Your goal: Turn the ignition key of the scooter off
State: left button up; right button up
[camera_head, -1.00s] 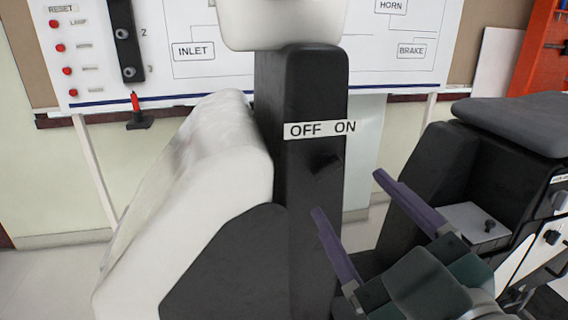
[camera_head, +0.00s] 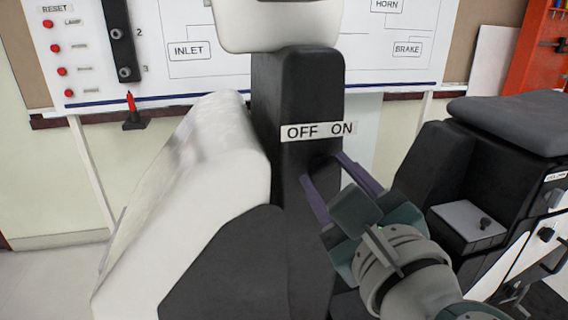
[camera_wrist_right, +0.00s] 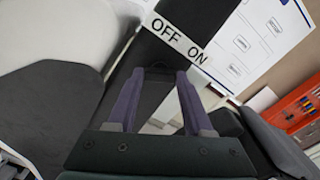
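The scooter's black front column (camera_head: 300,95) stands upright in mid-view with a white OFF/ON label (camera_head: 318,131) on it. The ignition key (camera_head: 320,167) is a small dark shape just below the label, hard to make out against the black column. My right gripper (camera_head: 323,168) has its two purple fingers apart, one on either side of the key. In the right wrist view the fingertips (camera_wrist_right: 159,74) are also apart near the column, with the dark key (camera_wrist_right: 158,72) between them. I cannot tell whether they touch it. My left gripper is not in view.
The scooter's white front panel (camera_head: 190,190) bulges left of the column. Its grey seat (camera_head: 515,120) and black body are on the right. A white wall board (camera_head: 200,75) with labels is behind, and an orange tool rack (camera_head: 540,60) stands at the far right.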

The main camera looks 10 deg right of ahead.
grip_shut()
jog(key=shift+n, duration=0.3)
jog(key=shift+n+p, duration=0.4)
jog(key=shift+n, duration=0.6)
jog(key=n+p, duration=0.1)
jog(key=n, duration=0.3)
jog(key=shift+r+n, duration=0.1)
jog(key=shift+n, duration=0.2)
jog(key=n+p, duration=0.1)
jog(key=n, duration=0.3)
jog(key=shift+p, duration=0.3)
jog(key=shift+n, duration=0.3)
